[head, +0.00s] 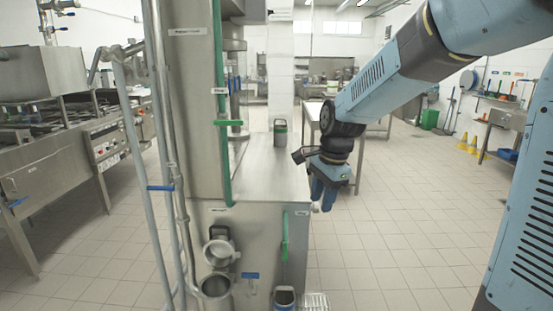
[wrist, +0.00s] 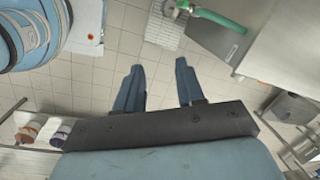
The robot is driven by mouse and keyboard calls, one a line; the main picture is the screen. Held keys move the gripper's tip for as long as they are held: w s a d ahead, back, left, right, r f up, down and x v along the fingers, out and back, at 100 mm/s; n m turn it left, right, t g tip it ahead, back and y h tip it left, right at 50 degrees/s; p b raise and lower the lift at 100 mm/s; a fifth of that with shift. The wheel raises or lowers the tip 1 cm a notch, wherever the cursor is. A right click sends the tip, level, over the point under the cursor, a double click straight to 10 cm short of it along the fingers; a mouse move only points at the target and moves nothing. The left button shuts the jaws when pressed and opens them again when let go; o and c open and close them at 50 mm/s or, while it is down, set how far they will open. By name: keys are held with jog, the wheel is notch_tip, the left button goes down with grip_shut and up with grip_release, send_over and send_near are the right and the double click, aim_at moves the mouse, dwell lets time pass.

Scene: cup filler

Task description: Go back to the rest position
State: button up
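My gripper (head: 325,200) hangs at the end of my blue arm, to the right of the steel filler machine's counter (head: 268,180), with its fingers pointing down. In the wrist view my gripper (wrist: 158,66) has its two blue fingers apart, with only floor tiles between them. It holds nothing. A grey cup with a green part (head: 280,133) stands on the counter, left of and behind my gripper. Another grey cup (head: 284,299) shows at the bottom of the picture, below the green lever (head: 285,238).
A steel cooking range (head: 85,150) stands at the left. Pipes (head: 165,150) run down the machine's front left. In the wrist view the machine's counter edge (wrist: 255,65) and green handle (wrist: 215,18) lie to the right. The tiled floor (head: 400,230) right of the machine is clear.

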jog(key=s+d+r+n+t, duration=0.2)
jog(key=s+d+r+n, duration=0.2)
jog(key=s, duration=0.6)
jog(key=s+d+r+n+t+h, duration=0.1)
jog(key=s+d+r+n, duration=0.3)
jog(key=s+d+n, duration=0.4)
jog(key=shift+s+t, duration=0.8)
jog(key=shift+s, duration=0.2)
